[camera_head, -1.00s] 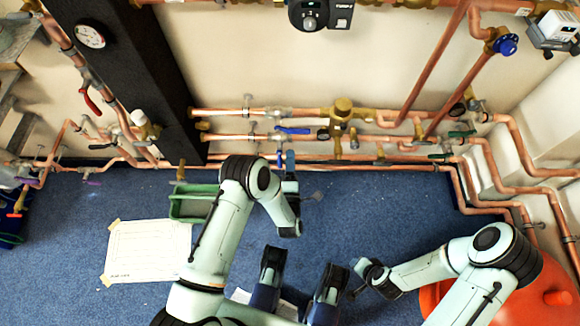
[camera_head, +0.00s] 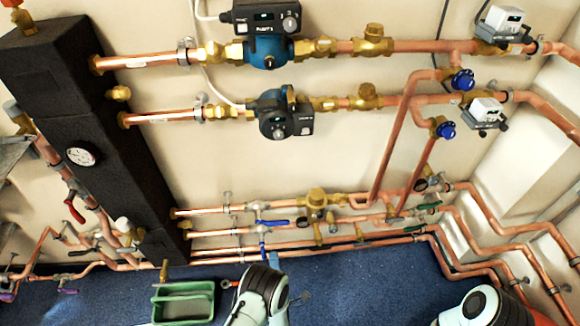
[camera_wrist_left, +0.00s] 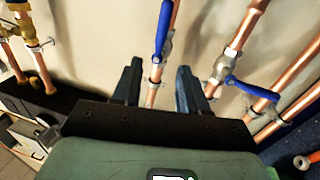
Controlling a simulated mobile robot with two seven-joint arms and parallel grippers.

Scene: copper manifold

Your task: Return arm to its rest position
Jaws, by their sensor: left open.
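My left arm comes in from the bottom of the head view, where its gripper (camera_head: 274,262) is partly hidden behind my own wrist, close to the lower copper pipes. In the left wrist view the left gripper's two dark fingers (camera_wrist_left: 157,84) stand apart with nothing held. A blue valve lever (camera_wrist_left: 163,32) shows just beyond the gap between the fingertips. A second blue lever (camera_wrist_left: 250,88) is right of them; I cannot tell if either is touched. In the head view a blue lever (camera_head: 272,222) lies along a pipe above the gripper. Only part of my right arm shows at bottom right; its gripper is out of view.
Copper pipes run along the wall, with pumps (camera_head: 268,48) above and a dark column (camera_head: 85,130) at left. A green tray (camera_head: 184,302) sits on the blue floor (camera_head: 350,290), left of my left arm. Stepped pipes (camera_head: 490,240) stand at right.

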